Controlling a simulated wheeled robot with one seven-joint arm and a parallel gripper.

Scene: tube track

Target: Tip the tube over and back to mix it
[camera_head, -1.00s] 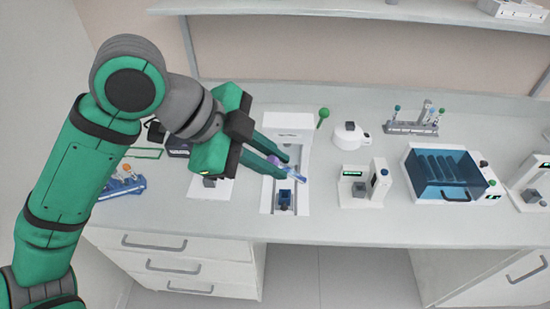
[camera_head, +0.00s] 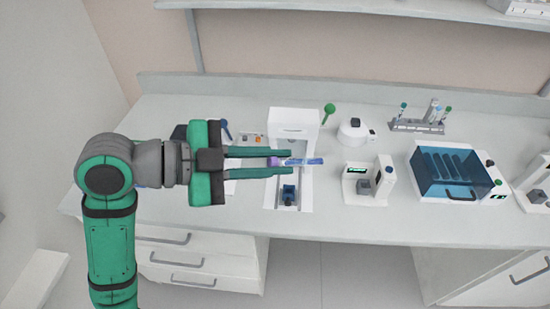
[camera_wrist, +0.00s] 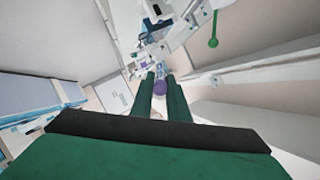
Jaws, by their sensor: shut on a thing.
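The tube (camera_head: 305,162) has a purple cap and a blue body. In the head view it lies about level, cap to the left and body to the right, in front of a white device on the bench. My gripper (camera_head: 283,162) is shut on the tube at its cap end, with one green finger on each side. In the wrist view the purple cap (camera_wrist: 160,87) shows between my fingertips (camera_wrist: 161,82); most of the tube's body is hidden behind the cap there.
To the right are a small white device (camera_head: 368,183), a round white device (camera_head: 356,131), a tube rack (camera_head: 415,126) and a blue-lidded box (camera_head: 450,173). The bench front between devices is clear.

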